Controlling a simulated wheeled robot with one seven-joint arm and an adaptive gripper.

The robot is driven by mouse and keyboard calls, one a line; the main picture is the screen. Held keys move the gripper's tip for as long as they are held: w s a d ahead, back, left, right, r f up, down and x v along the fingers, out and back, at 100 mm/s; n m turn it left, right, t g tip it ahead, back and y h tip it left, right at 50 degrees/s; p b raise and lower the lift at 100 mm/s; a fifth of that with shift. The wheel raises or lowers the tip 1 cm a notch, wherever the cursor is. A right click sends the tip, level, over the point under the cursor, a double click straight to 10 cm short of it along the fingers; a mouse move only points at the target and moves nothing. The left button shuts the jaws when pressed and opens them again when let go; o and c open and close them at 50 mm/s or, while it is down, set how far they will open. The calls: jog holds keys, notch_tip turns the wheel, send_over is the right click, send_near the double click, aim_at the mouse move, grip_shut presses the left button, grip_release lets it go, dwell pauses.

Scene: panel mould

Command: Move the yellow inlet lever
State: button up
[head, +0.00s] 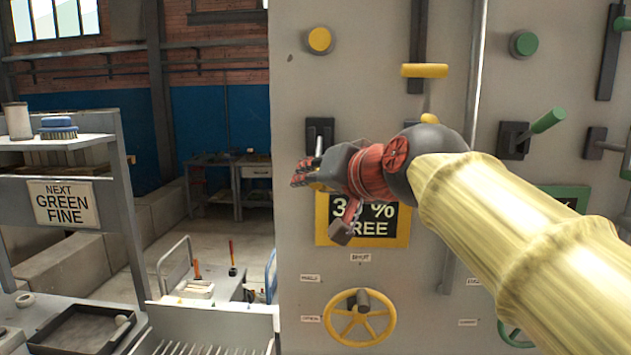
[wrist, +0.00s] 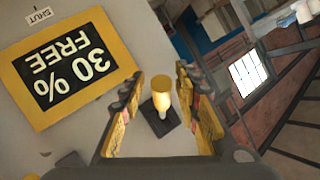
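The yellow inlet lever (wrist: 161,92) shows in the wrist view as a yellow handle on a pale stem, rising from a dark base. In the head view, its likely black base (head: 320,132) and metal stem are on the grey panel, above the yellow-framed "FREE" sign (head: 322,232). My gripper hides most of the handle there. My gripper (wrist: 158,80) is open, with one finger on each side of the handle and visible gaps to both. In the head view, my gripper (head: 305,178) is in front of the panel, just below the black base.
A yellow round button (head: 319,40) and a yellow slider handle (head: 424,70) are higher on the panel. A yellow handwheel (head: 360,318) is below the sign. A green lever (head: 548,120) stands to the right. A shelf (head: 60,145) is at the left.

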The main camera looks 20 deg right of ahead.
jog(key=shift+o, duration=0.2)
jog(key=shift+s+r, duration=0.1)
jog(key=v, duration=1.2)
dwell(0.3)
notch_tip(320, 180, down, 19)
jog(key=s+d+n+g+h, duration=0.1)
jog(key=s+d+g, duration=0.1)
jog(key=g, duration=0.2)
jog(key=s+a+f+n+g, duration=0.1)
jog(key=s+f, duration=0.4)
jog(key=f, duration=0.6)
jog(key=s+a+f+n+g, duration=0.2)
jog(key=s+f+g, duration=0.2)
jog(key=f, duration=0.7)
jog(key=shift+s+f+n+h, duration=0.3)
jog(key=shift+s+f+n, duration=0.1)
jog(key=shift+s, duration=0.5)
jog(key=shift+a, duration=0.1)
jog(key=shift+s, duration=0.1)
